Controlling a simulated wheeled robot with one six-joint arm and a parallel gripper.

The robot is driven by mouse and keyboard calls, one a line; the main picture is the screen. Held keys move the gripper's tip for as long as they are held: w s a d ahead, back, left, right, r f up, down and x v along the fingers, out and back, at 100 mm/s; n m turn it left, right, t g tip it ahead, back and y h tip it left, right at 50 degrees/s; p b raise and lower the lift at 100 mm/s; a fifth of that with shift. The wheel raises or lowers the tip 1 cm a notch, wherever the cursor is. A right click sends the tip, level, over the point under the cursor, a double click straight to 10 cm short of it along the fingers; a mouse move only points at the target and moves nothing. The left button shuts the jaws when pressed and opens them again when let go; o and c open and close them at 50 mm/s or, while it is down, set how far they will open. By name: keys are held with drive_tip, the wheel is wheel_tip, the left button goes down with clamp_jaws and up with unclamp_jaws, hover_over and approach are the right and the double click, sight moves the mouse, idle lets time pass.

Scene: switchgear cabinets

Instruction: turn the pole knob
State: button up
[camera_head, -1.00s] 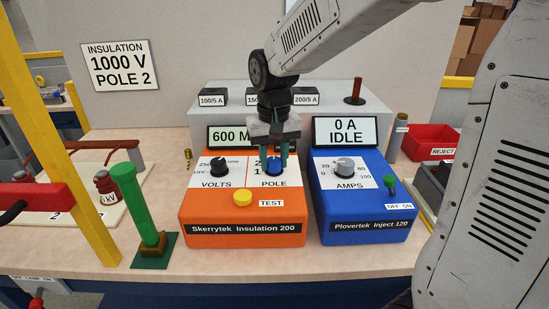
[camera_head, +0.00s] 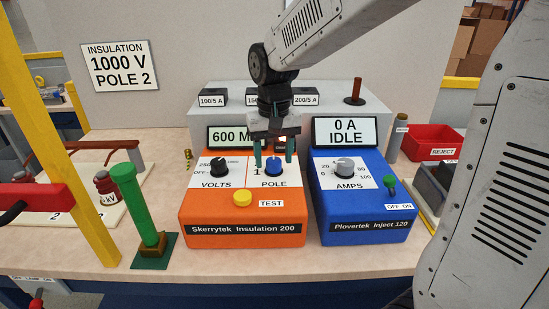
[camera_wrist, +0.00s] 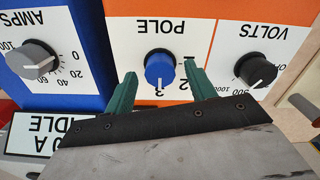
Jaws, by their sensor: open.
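The blue pole knob (camera_head: 273,166) sits on the white POLE panel of the orange Skerrytek Insulation 200 tester (camera_head: 243,217). In the wrist view the knob (camera_wrist: 158,68) is upside down between the green fingers, with visible gaps on both sides. Its white pointer mark lies toward the figure that looks like 3. My gripper (camera_head: 273,154) is open and empty, its fingers just above and to either side of the knob. A sign on the wall (camera_head: 120,66) reads INSULATION 1000 V POLE 2.
The VOLTS knob (camera_head: 219,166) is left of the pole knob and a yellow TEST button (camera_head: 242,198) is below. The blue Plovertek Inject 120 (camera_head: 365,214) stands close on the right. A green upright handle (camera_head: 133,208) stands at left.

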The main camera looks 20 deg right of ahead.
sight(274, 160)
wheel_tip(274, 160, up, 7)
drive_tip(key=shift+f, duration=0.15)
idle(0.5)
drive_tip(key=s, duration=0.1)
drive_tip(key=s+f, duration=0.2)
drive_tip(key=shift+s+d+n+g, duration=0.15)
drive_tip(key=shift+n+g, duration=0.15)
drive_tip(key=shift+n, duration=0.1)
drive_tip(key=s+d+t, duration=0.2)
drive_tip(key=s+d, duration=0.1)
drive_tip(key=s, duration=1.7)
drive_tip(key=shift+s+f+n, duration=0.4)
drive_tip(key=shift+f, duration=0.05)
